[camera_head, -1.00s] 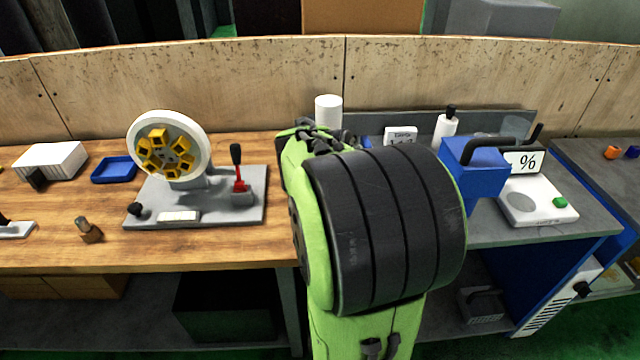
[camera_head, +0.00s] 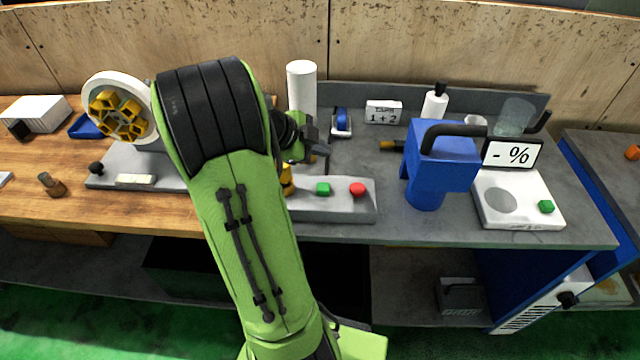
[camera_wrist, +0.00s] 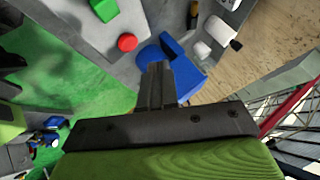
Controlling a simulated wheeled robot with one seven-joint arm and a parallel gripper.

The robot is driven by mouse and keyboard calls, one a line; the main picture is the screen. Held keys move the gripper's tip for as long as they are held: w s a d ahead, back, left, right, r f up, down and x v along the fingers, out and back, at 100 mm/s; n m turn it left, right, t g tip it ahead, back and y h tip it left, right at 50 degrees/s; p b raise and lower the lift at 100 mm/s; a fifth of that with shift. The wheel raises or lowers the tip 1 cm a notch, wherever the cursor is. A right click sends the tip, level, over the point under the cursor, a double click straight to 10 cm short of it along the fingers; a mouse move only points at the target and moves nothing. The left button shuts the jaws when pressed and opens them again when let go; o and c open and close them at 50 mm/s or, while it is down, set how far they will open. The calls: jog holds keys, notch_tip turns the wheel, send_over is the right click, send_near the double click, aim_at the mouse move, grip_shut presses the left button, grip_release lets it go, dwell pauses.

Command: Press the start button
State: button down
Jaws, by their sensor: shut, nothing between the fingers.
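A grey control box (camera_head: 335,208) on the bench top carries a green button (camera_head: 323,188) and a red button (camera_head: 357,189) to its right. A yellow part (camera_head: 286,180) at its left end is partly hidden by my arm. My gripper (camera_head: 324,158) is just above and behind the box, near the green button, and appears apart from it. In the wrist view, my gripper (camera_wrist: 157,70) is shut and empty. The green button (camera_wrist: 104,9) and the red button (camera_wrist: 127,42) lie beyond the fingertips, toward the upper left.
A blue machine (camera_head: 440,165) with a black handle stands right of the box. Further right is a white scale (camera_head: 520,215) with its own green button (camera_head: 546,206). A white cylinder (camera_head: 302,88) stands behind my gripper. A wheel device (camera_head: 120,108) is at left.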

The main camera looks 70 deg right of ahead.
aim_at(320, 188)
jog(key=shift+f, duration=0.1)
notch_tip(320, 188, down, 9)
jog(key=b, duration=0.5)
jog(key=shift+r+b, duration=0.2)
jog(key=shift+b, duration=0.2)
jog(key=shift+f, duration=0.1)
dwell(1.3)
jog(key=shift+f+b, duration=0.4)
jog(key=shift+b, duration=0.5)
jog(key=shift+f+b, duration=0.55)
jog(key=shift+b, duration=0.15)
dwell(0.3)
dwell(0.4)
jog(key=shift+r+p, duration=0.45)
jog(key=shift+r, duration=0.6)
